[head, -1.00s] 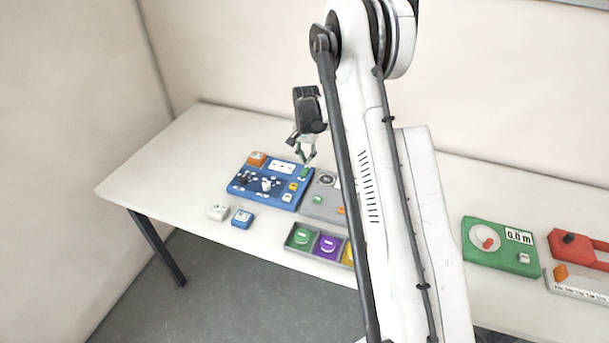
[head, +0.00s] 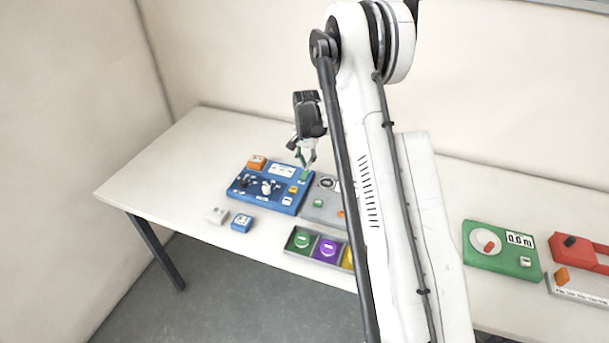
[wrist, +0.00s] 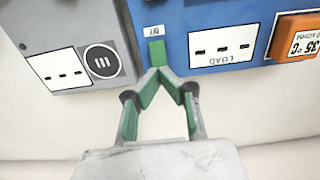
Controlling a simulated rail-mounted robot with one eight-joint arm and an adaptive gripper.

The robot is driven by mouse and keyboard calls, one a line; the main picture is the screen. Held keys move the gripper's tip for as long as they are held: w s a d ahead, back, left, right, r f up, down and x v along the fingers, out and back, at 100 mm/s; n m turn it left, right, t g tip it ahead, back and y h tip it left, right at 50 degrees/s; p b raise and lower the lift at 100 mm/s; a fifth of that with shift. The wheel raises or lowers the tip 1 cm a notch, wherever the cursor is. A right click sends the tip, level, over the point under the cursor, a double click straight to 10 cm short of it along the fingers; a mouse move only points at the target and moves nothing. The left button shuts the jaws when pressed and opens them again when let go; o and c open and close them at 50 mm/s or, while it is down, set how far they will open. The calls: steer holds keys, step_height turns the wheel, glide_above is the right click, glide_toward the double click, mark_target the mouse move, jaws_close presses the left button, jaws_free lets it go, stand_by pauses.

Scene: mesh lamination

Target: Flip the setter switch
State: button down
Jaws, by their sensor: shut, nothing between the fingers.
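A blue panel (head: 281,206) lies on the table left of my arm. A small green switch (wrist: 157,52) sits at the panel's corner, beside a small white label that reads upside down, possibly "OFF". The switch also shows in the head view (head: 305,174). I cannot tell for sure that this is the setter switch. My gripper (wrist: 166,72) is shut and empty, its green fingertips together right by the switch. I cannot tell whether they touch it. In the head view my gripper (head: 308,164) points down over that corner.
A grey panel (wrist: 70,20) with a round dark dial stands close beside the blue one. An orange block (wrist: 298,36) is on the blue panel. A tray (head: 287,243) of coloured pieces and two small blocks lie in front. A green device (head: 480,257) stands right.

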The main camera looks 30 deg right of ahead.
mark_target(306, 172)
steer(key=shift+f+b, duration=1.2)
steer(key=shift+f, duration=0.15)
stand_by(1.2)
steer(key=shift+r+p, duration=0.7)
steer(key=shift+r, duration=2.85)
